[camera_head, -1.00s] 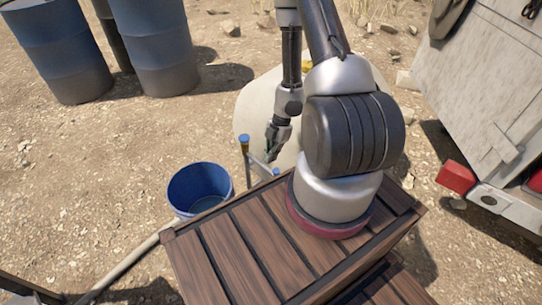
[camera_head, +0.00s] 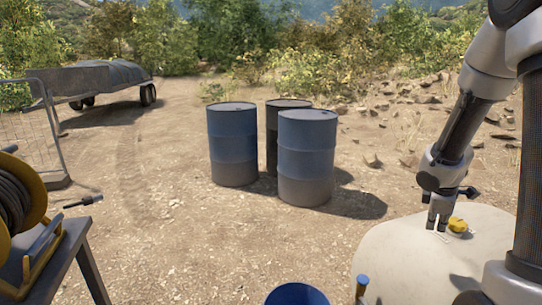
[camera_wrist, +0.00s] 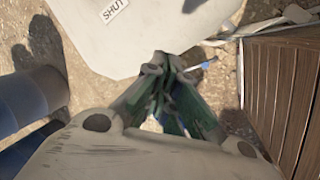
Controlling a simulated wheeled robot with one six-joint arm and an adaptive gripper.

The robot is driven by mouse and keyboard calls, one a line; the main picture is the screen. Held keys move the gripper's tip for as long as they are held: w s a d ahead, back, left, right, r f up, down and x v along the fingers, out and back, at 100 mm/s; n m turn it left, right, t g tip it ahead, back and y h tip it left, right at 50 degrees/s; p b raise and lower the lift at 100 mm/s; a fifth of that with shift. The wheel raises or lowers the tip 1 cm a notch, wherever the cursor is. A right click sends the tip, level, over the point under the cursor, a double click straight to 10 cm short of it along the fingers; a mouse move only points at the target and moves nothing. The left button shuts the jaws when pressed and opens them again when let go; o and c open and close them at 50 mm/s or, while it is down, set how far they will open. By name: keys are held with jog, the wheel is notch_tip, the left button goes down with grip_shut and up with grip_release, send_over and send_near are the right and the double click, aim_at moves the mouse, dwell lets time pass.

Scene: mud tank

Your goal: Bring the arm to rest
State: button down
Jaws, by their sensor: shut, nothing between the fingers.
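My gripper (camera_head: 437,224) hangs at the right of the head view, fingers pointing down, in front of or over the pale tank (camera_head: 395,262). In the wrist view my gripper's fingertips (camera_wrist: 166,62) are together with nothing between them. My arm runs up along the right edge of the head view. A yellow cap or knob (camera_head: 458,226) shows on the tank just right of the fingers; I cannot tell whether they touch it. The pale tank (camera_wrist: 150,40) also shows in the wrist view, with a label reading SHUT (camera_wrist: 113,10).
A blue bucket (camera_head: 297,296) and a blue-topped post (camera_head: 362,284) are at the bottom. Blue barrels (camera_head: 306,160) stand mid-picture. A yellow hose reel (camera_head: 20,215) is at left, a trailer (camera_head: 100,82) behind. Wooden slats (camera_wrist: 285,90) lie right of my gripper.

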jog(key=s+a+r+m, duration=0.2)
jog(key=s+r+m, duration=0.25)
jog(key=r, duration=0.35)
jog(key=s+a+r+m, duration=0.2)
jog(key=s+r+m, duration=0.1)
jog(key=s+r, duration=0.3)
jog(key=s+a+r+m+t+y, duration=0.1)
jog(key=s+a+r+m, duration=0.1)
jog(key=s+a+r, duration=0.3)
jog(key=s+a+r+m+t+y, duration=0.1)
jog(key=s+a+m+y, duration=0.15)
jog(key=s, duration=0.35)
jog(key=w+a+f+n+g+h, duration=0.1)
jog(key=w+a+f+n+h, duration=0.35)
jog(key=f, duration=1.35)
jog(key=w+a+f+n+g+h, duration=0.1)
jog(key=w+a+f+n+g, duration=0.15)
jog(key=w+f+n, duration=0.95)
jog(key=s+a+f+n+g+h, duration=0.1)
jog(key=a+f+n+h, duration=0.3)
jog(key=f, duration=1.9)
jog(key=d+f+m, duration=0.1)
jog(key=d+f, duration=0.7)
jog(key=d, duration=0.1)
jog(key=shift+d+y, duration=0.3)
jog(key=shift+d, duration=0.05)
